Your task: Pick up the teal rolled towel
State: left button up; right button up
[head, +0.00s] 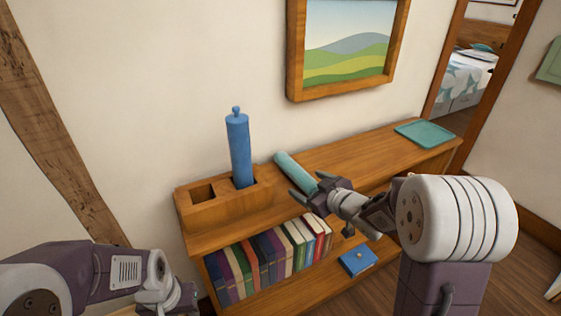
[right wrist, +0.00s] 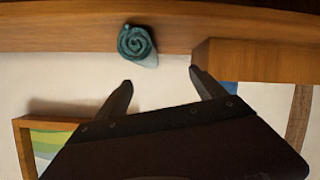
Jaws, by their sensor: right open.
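The teal rolled towel (head: 293,166) lies on the wooden shelf top, right of the wooden holder block. In the right wrist view I see its spiral end (right wrist: 138,42), beyond the fingertips and nearer the left finger in that picture. My right gripper (head: 307,184) is open and empty at the near end of the towel; its fingers partly cover that end in the head view. I see no contact. My left gripper (head: 178,300) is low at the bottom left, far from the towel; its jaw is not clear.
The holder block (head: 205,213) has two compartments; a blue cylinder (head: 239,150) stands upright in the right one. A teal tray (head: 425,133) lies at the shelf's right end (head: 360,150). Books (head: 268,258) and a blue box (head: 358,260) are on the lower shelf. A framed picture (head: 347,45) hangs above.

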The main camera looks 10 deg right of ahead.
aim_at(310, 184)
jog(key=shift+w+d+f+m+h, duration=0.15)
jog(key=shift+w+d+f, duration=0.05)
jog(key=shift+d+f, duration=0.25)
jog(key=shift+w+d+f+m+h, duration=0.15)
jog(key=shift+d+f, duration=0.2)
jog(key=shift+d, duration=0.05)
jog(key=shift+s+d+r, duration=0.15)
jog(key=shift+s+d, duration=0.3)
jog(key=x, duration=0.4)
jog(key=shift+a+b, duration=0.2)
jog(key=shift+b, duration=0.1)
jog(key=shift+w+f, duration=0.2)
jog(key=shift+w, duration=0.25)
jog(key=x, duration=0.4)
jog(key=shift+w+d+f, duration=0.15)
jog(key=shift+w+d, duration=0.05)
jog(key=shift+s, duration=0.15)
jog(key=shift+c, duration=0.3)
jog(key=c, duration=1.5)
